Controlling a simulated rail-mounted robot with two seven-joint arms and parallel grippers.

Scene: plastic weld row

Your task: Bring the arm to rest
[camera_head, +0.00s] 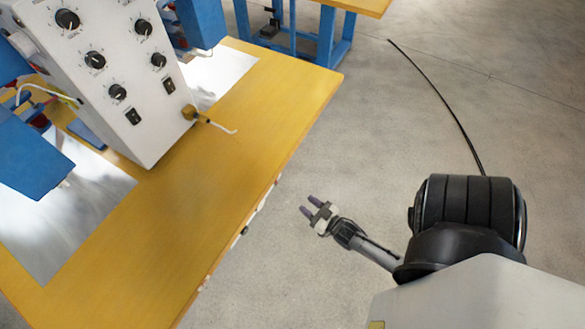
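My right gripper (310,206) shows near the middle of the head view, to the right of the wooden table's edge and above the concrete floor. Its two dark fingertips point up and left, with a gap between them, and nothing is held. My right arm runs from the gripper down and right, with a black joint at the right. My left gripper and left arm are not in view.
A wooden workbench (191,222) fills the left side, with a white control box (125,60) with knobs and blue machine parts (30,158). A black cable (440,95) lies on the grey floor (350,120). Another blue-framed bench (330,35) stands at the back.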

